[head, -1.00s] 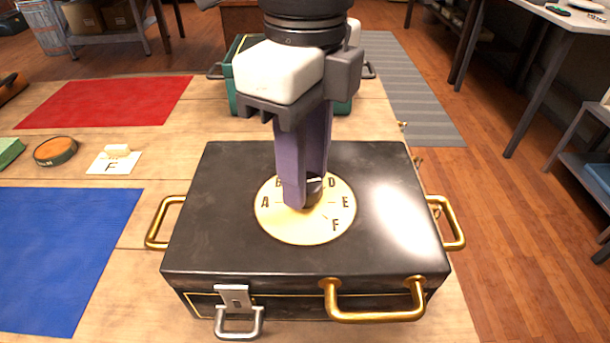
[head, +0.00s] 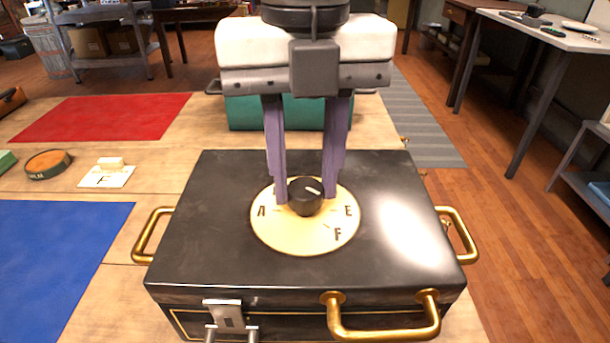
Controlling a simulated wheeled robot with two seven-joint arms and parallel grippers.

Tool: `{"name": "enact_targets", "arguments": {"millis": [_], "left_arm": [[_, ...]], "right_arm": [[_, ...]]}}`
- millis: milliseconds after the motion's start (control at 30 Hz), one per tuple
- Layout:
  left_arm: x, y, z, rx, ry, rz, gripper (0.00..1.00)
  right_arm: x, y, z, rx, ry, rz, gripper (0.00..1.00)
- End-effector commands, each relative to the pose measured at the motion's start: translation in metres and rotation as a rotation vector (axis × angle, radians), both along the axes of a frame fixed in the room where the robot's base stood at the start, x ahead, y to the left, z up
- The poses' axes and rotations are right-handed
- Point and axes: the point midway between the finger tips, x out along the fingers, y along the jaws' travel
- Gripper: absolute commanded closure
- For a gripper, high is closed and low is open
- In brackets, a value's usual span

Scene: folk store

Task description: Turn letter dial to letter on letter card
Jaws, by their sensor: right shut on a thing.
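The letter dial is a round cream plate (head: 290,238) on top of a black case (head: 215,235), with a black knob (head: 303,199) at its centre. A, E and F show on the plate; its far side is hidden by my gripper. The knob's white mark lies toward the upper right, above E. My right gripper (head: 306,194) points down with a purple finger on each side of the knob and is shut on it. The letter card (head: 122,181), white with an F, lies at the left with a small cream block on it. My left gripper is not in view.
The case has gold handles (head: 455,245) and a silver latch (head: 225,312). A green case (head: 245,112) stands behind it. Red (head: 100,118) and blue (head: 60,250) mats and a round orange-topped tin (head: 47,163) lie to the left.

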Motion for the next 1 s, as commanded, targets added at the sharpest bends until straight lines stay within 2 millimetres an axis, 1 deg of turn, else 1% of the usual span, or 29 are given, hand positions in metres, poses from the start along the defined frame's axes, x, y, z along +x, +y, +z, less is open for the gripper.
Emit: {"name": "enact_targets", "arguments": {"millis": [200,400,900,933,1000], "left_arm": [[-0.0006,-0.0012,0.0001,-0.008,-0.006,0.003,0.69],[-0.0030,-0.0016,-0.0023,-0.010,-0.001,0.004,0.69],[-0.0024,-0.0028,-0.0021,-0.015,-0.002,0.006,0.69],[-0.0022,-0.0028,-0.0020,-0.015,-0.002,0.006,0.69],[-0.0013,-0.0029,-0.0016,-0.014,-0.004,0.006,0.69]], "right_arm": [[0.0002,-0.0001,-0.0002,0.000,-0.001,-0.113,0.92],[0.0001,-0.0002,0.0002,0.000,0.000,-0.167,0.92],[0.0001,-0.0001,0.0006,0.000,0.000,-0.184,0.92],[0.0001,-0.0001,0.0006,0.000,0.000,-0.184,0.66],[0.0001,-0.0001,0.0006,0.000,0.000,-0.184,0.55]]}}
